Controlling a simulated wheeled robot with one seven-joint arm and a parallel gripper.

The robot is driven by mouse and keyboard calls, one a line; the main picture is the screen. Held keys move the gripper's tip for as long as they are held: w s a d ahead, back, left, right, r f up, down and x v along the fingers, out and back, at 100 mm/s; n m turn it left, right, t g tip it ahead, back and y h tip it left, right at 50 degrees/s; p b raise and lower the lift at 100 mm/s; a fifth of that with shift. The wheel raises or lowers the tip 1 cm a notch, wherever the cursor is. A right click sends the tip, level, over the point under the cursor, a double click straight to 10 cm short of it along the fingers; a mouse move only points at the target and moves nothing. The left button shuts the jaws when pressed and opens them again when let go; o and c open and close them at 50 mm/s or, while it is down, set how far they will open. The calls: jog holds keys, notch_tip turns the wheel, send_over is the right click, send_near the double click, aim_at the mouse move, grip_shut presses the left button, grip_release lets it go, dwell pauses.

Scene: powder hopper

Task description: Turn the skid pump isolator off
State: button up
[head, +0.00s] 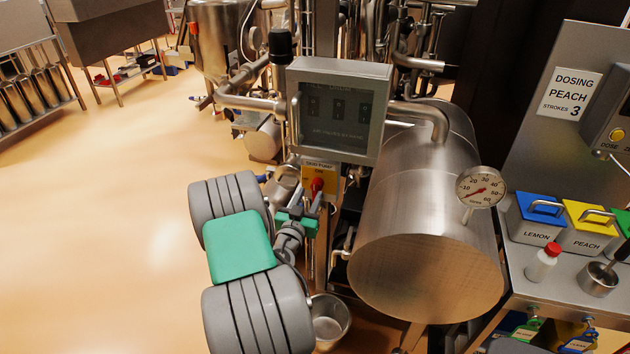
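The skid pump isolator is a small yellow box (324,172) with a label along its top, mounted below the grey display panel. Its red knob (317,184) shows on the front. My gripper (313,198) is right in front of the isolator, with its tip end at or just below the red knob. The fingers are small and partly overlap the knob and the lower part of the box. I cannot tell whether they touch the knob, or whether they are open or shut. The knob's exact angle is too small to read.
A grey display panel (338,110) hangs just above the isolator. A large steel tank (428,235) with a dial gauge (481,187) stands close on the right. A metal bucket (330,318) is on the floor below. Open floor (110,200) lies to the left.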

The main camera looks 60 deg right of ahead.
aim_at(314, 187)
jog(key=d, duration=0.2)
jog(key=d+p, duration=0.1)
jog(key=d, duration=0.1)
jog(key=w+d+p, duration=0.1)
jog(key=d, duration=0.1)
jog(key=shift+d, duration=0.15)
jog(key=shift+c, duration=0.2)
jog(key=c, duration=0.8)
jog(key=shift+f, duration=0.1)
